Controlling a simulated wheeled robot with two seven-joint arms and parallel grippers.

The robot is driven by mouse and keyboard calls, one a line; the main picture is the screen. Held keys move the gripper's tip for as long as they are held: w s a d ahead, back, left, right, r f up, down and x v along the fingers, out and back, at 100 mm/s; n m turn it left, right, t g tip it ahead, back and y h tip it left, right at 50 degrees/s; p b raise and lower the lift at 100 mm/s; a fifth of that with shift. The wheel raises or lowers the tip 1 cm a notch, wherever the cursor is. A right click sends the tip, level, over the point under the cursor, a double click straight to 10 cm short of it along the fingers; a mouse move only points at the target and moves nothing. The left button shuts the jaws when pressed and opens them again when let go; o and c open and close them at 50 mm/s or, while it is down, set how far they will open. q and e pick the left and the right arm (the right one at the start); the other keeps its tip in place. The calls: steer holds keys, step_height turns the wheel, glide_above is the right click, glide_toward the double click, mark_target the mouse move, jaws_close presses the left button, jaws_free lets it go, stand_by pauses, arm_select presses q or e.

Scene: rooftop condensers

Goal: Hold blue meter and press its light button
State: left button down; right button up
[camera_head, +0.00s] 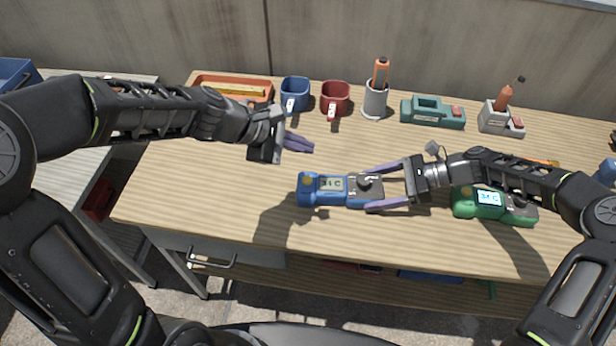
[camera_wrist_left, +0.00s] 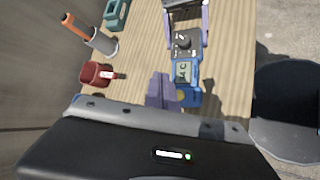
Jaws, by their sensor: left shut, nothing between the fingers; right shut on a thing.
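The blue meter (camera_head: 340,189) lies on the wooden workbench in the middle of the head view, with a grey display reading, a dark dial and a yellow button (camera_head: 306,183) at its left end. My right gripper (camera_head: 369,188) is shut on the meter's right end, one finger on each side. My left gripper (camera_head: 303,145) is shut and empty, above and to the left of the meter. The left wrist view shows the meter (camera_wrist_left: 186,72) beyond the closed left fingers (camera_wrist_left: 160,92), which partly cover its button end.
A green meter (camera_head: 489,205) with a lit display lies at the right, under my right arm. Along the back stand an orange tray (camera_head: 232,88), a blue mug (camera_head: 295,95), a red mug (camera_head: 335,98), a grey cup (camera_head: 375,100) and a teal device (camera_head: 432,112). The bench's front left is clear.

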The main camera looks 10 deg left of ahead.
mark_target(303, 181)
arm_select(q)
steer(key=shift+f, duration=4.4)
steer(key=shift+f, duration=0.45)
steer(key=shift+r, duration=0.5)
steer(key=shift+r, duration=0.15)
steer(key=shift+r, duration=2.9)
